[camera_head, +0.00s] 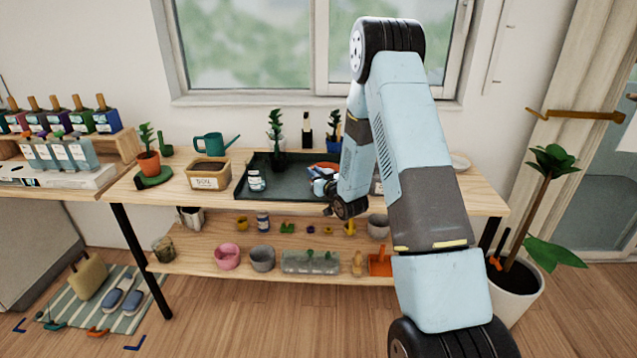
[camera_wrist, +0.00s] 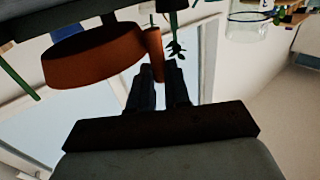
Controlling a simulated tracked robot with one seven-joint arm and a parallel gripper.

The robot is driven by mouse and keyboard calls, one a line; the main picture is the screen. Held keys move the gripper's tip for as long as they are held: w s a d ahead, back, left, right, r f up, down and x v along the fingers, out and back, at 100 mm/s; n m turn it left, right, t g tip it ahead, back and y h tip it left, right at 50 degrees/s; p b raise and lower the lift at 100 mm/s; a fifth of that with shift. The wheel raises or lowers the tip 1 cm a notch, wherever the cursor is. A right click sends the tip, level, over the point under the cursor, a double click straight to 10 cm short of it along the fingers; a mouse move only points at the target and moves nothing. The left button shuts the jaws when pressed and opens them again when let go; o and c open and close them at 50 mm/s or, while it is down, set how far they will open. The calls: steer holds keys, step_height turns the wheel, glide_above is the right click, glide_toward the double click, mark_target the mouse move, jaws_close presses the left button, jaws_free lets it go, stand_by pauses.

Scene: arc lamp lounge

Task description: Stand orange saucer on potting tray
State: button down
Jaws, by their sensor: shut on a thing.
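In the wrist view my gripper (camera_wrist: 160,67) is shut on a narrow orange piece (camera_wrist: 154,52), which looks like the orange saucer seen edge-on, tilted up between the fingertips. Beside it is a wider round orange-brown dish (camera_wrist: 95,58). In the head view an orange rim (camera_head: 322,166) shows at the right end of the potting tray, beside my wrist; I cannot tell which of the two it is. The dark green potting tray (camera_head: 243,187) lies on the table. My arm hides its right end, and my fingers are not clear in the head view.
The tray's middle front looks clear. A shelf (camera_head: 200,262) below holds pots.

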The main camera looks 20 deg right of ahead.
steer(key=shift+w+f, duration=0.45)
steer(key=shift+f, duration=1.55)
steer(key=c, duration=1.1)
jaws_free()
steer(key=shift+f, duration=0.1)
